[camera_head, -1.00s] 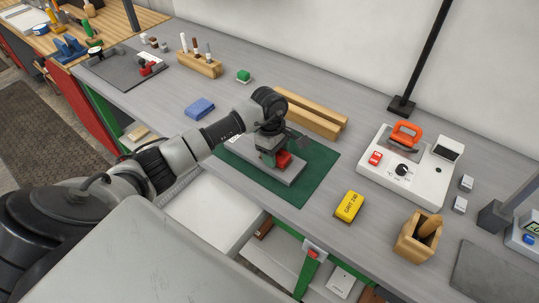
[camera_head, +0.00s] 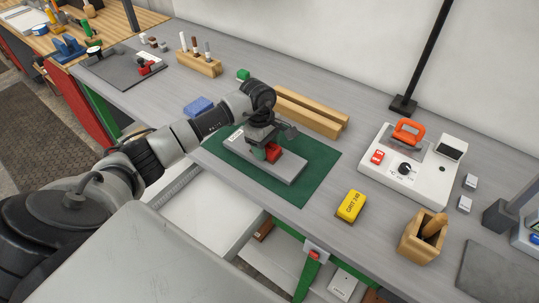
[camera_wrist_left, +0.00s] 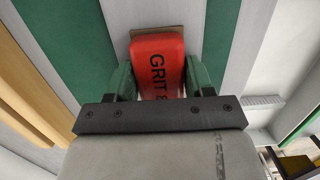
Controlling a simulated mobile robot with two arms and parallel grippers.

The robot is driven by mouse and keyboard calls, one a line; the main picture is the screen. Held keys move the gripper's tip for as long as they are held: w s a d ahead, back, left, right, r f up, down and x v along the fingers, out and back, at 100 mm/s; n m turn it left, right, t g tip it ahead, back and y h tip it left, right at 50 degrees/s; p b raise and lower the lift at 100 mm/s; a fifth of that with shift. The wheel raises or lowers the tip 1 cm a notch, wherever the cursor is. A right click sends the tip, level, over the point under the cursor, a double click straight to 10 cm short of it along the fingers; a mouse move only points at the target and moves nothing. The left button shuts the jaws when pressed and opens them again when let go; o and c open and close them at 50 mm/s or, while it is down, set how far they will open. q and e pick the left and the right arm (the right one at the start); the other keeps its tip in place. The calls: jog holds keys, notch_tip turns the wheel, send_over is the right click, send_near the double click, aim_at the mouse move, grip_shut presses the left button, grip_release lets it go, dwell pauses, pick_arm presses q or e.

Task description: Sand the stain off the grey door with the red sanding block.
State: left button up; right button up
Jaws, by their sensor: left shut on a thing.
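The grey door (camera_head: 285,171) lies flat on a green mat (camera_head: 318,166), with a white label near its left end. My left gripper (camera_head: 266,151) is over the door, shut on the red sanding block (camera_head: 272,155). In the left wrist view the red block (camera_wrist_left: 158,58), with "GRIT" lettering, sits between the green fingers, over the grey door (camera_wrist_left: 192,20). The block looks to be down on the door, but I cannot tell for certain that it touches. I see no stain; the arm and block hide part of the door.
A yellow grit block (camera_head: 350,206) lies right of the mat and a blue block (camera_head: 198,107) left of it. Wooden bars (camera_head: 310,112) lie behind. A white machine (camera_head: 408,165) and a wooden cup (camera_head: 421,238) stand at the right.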

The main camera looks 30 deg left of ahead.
aim_at(277, 151)
pick_arm(q)
jog(key=shift+a+f+b, duration=0.1)
jog(key=shift+a+b, duration=0.2)
jog(key=shift+a, duration=0.4)
jog(key=shift+s+d, duration=0.1)
jog(key=shift+d, duration=2.35)
jog(key=shift+a+b, duration=1.55)
jog(key=shift+a, duration=0.9)
jog(key=shift+r+p, duration=1.85)
jog(key=shift+r, duration=1.75)
